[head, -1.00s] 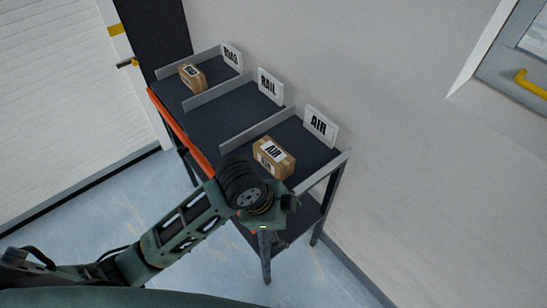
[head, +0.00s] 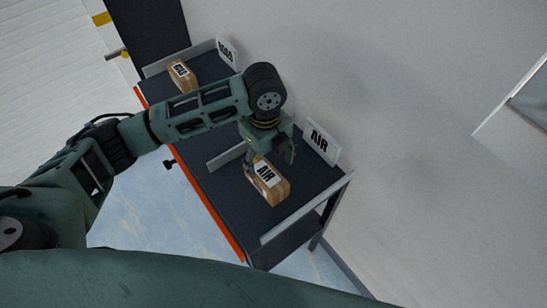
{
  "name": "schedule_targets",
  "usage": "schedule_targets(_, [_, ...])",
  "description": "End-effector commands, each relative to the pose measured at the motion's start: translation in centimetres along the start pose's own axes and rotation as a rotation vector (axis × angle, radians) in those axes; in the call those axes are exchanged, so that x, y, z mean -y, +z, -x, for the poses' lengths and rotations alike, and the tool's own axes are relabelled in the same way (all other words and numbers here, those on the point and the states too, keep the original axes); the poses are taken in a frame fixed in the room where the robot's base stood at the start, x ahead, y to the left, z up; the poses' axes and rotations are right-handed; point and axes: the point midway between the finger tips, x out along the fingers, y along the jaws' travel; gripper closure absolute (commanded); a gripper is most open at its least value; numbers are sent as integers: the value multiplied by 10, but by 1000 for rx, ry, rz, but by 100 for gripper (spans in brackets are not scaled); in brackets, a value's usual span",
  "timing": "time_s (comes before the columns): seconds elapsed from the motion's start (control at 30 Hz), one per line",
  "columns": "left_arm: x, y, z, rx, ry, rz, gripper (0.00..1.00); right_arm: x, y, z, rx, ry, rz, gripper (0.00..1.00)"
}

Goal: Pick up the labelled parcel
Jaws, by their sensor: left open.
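A brown parcel (head: 275,190) with a white AIR label lies in the AIR lane of the dark conveyor table (head: 225,197). My left gripper (head: 267,164) is open, right above the parcel's far end and pointing down. One finger shows beside the parcel's left side; whether it touches cannot be told. A second brown parcel (head: 190,84) lies in the far lane by the ROAD sign; its label is hard to read. My right gripper is not in view.
The AIR sign (head: 321,142) stands at the lane's back, close to the gripper. The ROAD sign (head: 227,53) stands at the far lane. Low grey walls (head: 303,216) divide the lanes. My left arm hides the middle lane and its sign. An orange strip (head: 217,222) runs along the front edge.

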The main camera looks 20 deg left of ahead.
Motion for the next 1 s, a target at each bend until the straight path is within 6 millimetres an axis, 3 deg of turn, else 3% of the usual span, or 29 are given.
schedule_targets(0.1, [-1,1,-5,0,6,-5,31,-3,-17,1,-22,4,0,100])
schedule_targets(0.17, [-2,1,-11,0,9,-4,31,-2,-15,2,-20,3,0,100])
schedule_targets(0.4, [-6,-2,-38,-1,9,-4,31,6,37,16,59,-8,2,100])
schedule_targets(0.53, [-9,-4,-58,0,8,-3,31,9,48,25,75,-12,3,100])
schedule_targets(0.67, [-8,-4,-73,1,5,-5,31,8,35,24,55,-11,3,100])
schedule_targets(0.83, [-8,-3,-78,2,4,-5,31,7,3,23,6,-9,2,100])
schedule_targets(0.93, [-8,-3,-78,2,3,-5,31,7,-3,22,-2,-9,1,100])
schedule_targets(1.0, [-8,-3,-78,2,3,-5,36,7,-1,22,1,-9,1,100])
